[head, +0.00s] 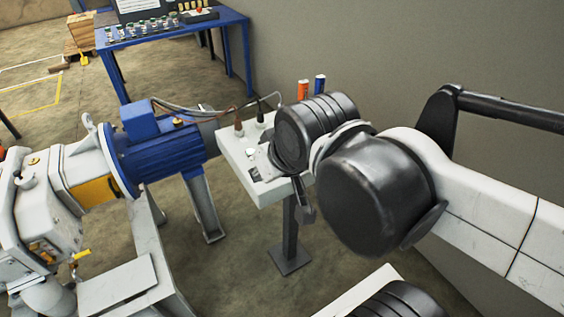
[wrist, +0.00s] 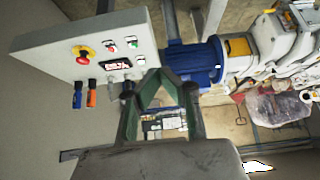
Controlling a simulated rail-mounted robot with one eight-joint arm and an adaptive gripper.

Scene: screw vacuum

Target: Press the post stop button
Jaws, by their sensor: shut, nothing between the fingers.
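The post (head: 240,172) is a light grey control box on a dark pole in the head view. In the wrist view, the post's face (wrist: 50,52) carries a large red mushroom button on a yellow base (wrist: 84,53), smaller green and red buttons (wrist: 132,43), and a dark display (wrist: 116,64). Button labels are too small to read. My gripper (wrist: 158,78) is shut and empty, with its green-sided fingers close to the box's edge beside the small buttons. Contact cannot be told. In the head view my wrist hides part of the box and most of the gripper.
A blue motor (head: 160,152) on a pump assembly stands left of the post. Cables run from it to the box. An orange cylinder (head: 303,90) and a blue cylinder (head: 320,84) stick up by the box. A blue table (head: 175,32) stands behind; a wall is at right.

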